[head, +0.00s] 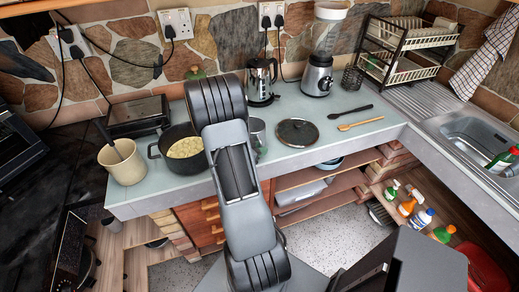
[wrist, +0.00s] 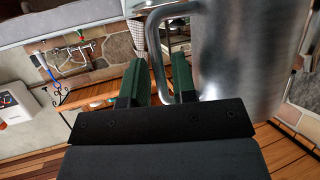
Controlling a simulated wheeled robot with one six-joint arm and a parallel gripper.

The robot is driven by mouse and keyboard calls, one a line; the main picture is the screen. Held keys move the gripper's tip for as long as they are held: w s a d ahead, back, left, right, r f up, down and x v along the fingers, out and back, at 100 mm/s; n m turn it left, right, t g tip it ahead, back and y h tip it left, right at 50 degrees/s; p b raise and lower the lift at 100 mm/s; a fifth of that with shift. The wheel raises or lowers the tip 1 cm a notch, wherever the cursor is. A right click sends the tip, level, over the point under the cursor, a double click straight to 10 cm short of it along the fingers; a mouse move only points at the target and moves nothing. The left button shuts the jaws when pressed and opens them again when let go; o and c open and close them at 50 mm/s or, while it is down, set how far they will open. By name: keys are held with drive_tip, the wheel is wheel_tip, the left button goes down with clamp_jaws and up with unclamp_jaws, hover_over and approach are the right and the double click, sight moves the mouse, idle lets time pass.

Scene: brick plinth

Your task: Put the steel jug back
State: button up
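The steel jug (wrist: 240,55) fills the upper right of the wrist view, a plain grey metal cylinder with a looped handle. In the head view, only part of the jug (head: 258,137) shows to the right of my arm. My arm hides the fingers there.
The sink and dish rack stand at the right. Clear counter lies around the spoons.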

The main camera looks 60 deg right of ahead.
drive_tip(key=shift+o, duration=1)
